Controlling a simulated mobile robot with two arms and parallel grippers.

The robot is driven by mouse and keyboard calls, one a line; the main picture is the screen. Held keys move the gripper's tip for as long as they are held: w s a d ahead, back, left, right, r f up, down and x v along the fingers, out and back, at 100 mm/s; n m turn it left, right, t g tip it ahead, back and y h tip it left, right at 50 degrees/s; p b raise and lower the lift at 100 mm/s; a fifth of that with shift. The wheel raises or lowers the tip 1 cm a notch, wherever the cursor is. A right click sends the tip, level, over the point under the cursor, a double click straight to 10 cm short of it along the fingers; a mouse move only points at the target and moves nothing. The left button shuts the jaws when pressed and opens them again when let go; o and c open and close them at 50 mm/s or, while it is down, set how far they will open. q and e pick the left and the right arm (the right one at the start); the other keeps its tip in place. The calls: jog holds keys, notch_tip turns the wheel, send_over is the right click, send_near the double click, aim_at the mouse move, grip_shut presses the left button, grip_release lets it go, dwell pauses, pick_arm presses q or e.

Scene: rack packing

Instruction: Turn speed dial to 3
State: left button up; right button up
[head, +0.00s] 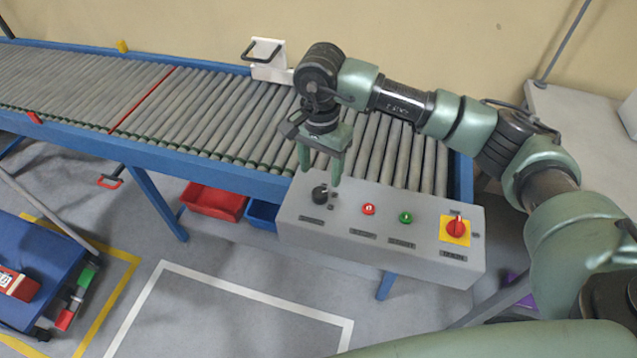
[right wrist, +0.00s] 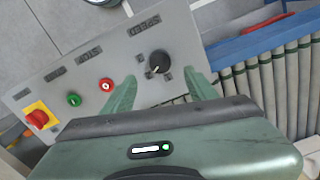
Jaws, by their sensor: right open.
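The speed dial (head: 320,194) is a black round knob at the left end of the grey control panel (head: 350,235). In the right wrist view the dial (right wrist: 159,62) has a pale pointer mark, with a SPEED label beside it; the number it points to is too small to read. My right gripper (head: 320,178) is open above the dial. In the right wrist view its two green fingers (right wrist: 160,88) stand on either side of the dial, apart from it as far as I can tell. My left gripper is not in view.
The panel also carries a red button (head: 368,209), a green button (head: 405,217) and a red switch on a yellow plate (head: 456,228). The roller conveyor (head: 230,115) runs behind it. Red (head: 212,200) and blue (head: 262,213) bins sit below. A blue cart (head: 35,265) stands at left.

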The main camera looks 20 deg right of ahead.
aim_at(320, 192)
notch_tip(320, 192, down, 7)
jog(key=shift+s+a+r+p, duration=0.1)
jog(key=shift+p, duration=0.65)
grip_shut()
